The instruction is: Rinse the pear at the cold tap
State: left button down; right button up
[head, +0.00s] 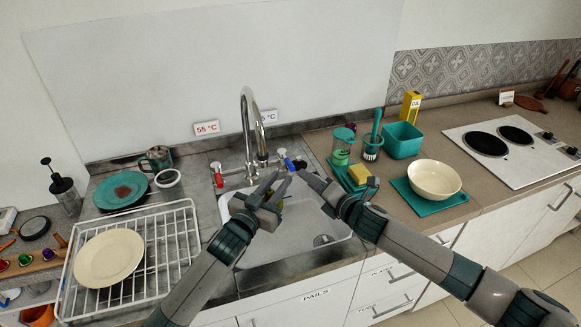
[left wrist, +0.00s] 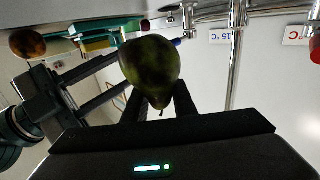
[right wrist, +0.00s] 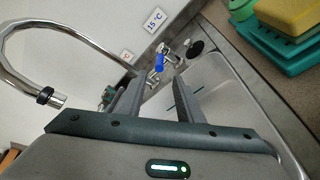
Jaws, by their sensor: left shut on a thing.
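My left gripper (head: 272,190) is shut on the dark green pear (left wrist: 150,66) and holds it over the sink (head: 300,228). In the head view the pear is mostly hidden by the fingers. The cold tap's blue handle (head: 286,160) is behind my grippers, near the 15 °C sign (head: 268,117); it also shows in the right wrist view (right wrist: 160,62). The chrome spout (head: 248,110) arches over the sink's back, and its outlet (right wrist: 51,98) shows in the right wrist view. My right gripper (head: 312,180) is open and empty, its fingers apart, close to the cold handle.
The red-marked tap handle (head: 217,174) is left of the spout, by the 55 °C sign (head: 207,128). A dish rack (head: 185,240) with a plate stands left of the sink. A yellow sponge (head: 359,173), a green cup (head: 342,150) and a cream bowl (head: 434,179) stand on the right.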

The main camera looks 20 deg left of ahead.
aim_at(290, 166)
jog(key=shift+x, duration=5.7)
grip_shut()
